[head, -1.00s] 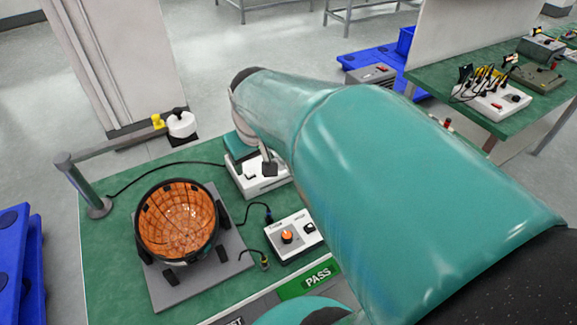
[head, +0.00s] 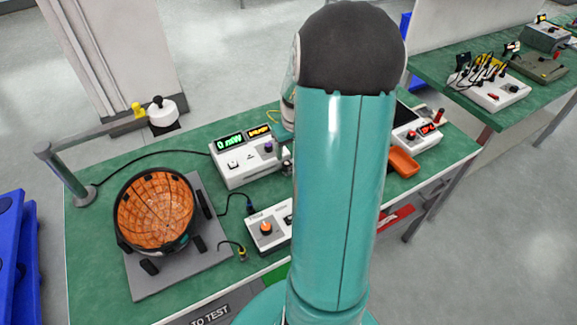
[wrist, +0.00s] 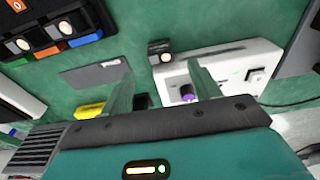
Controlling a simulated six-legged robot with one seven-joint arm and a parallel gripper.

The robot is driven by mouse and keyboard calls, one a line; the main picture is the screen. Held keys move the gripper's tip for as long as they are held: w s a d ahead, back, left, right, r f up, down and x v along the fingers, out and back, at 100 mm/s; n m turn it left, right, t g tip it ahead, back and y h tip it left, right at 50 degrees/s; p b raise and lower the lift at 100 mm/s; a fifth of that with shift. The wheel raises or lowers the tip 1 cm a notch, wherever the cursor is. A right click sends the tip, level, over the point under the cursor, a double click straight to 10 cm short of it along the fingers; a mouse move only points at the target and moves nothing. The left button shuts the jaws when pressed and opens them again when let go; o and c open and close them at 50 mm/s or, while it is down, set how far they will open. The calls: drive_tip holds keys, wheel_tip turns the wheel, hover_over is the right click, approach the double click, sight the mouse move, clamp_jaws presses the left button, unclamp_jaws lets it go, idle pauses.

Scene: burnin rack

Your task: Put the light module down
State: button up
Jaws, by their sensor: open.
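My gripper (wrist: 160,72) is open in the wrist view, its two pale green fingers apart with nothing visible between them. A small dark block with a round white lens (wrist: 160,52) lies on the green bench just beyond the fingertips; it may be the light module, but I cannot be sure. It appears apart from both fingers. The right finger overlaps a white instrument with a purple knob (wrist: 234,75), which also shows in the head view (head: 235,170). In the head view my arm hides most of the gripper and the bench behind it.
A black rack (wrist: 45,38) with round lenses fills the wrist view's upper left. In the head view an orange-tiled bowl (head: 157,210) stands on a grey plate (head: 165,283). A control box (head: 265,232), an orange tray (head: 403,162) and a post with a rail (head: 68,178) are around.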

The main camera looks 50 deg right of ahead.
sight(289, 162)
drive_tip(key=f, duration=0.2)
drive_tip(key=w+f, duration=0.1)
drive_tip(key=f, duration=0.5)
drive_tip(key=shift+w+d+f, duration=0.1)
drive_tip(key=shift+w+d, duration=0.1)
drive_tip(key=c, duration=1.1)
drive_tip(key=shift+c, duration=0.2)
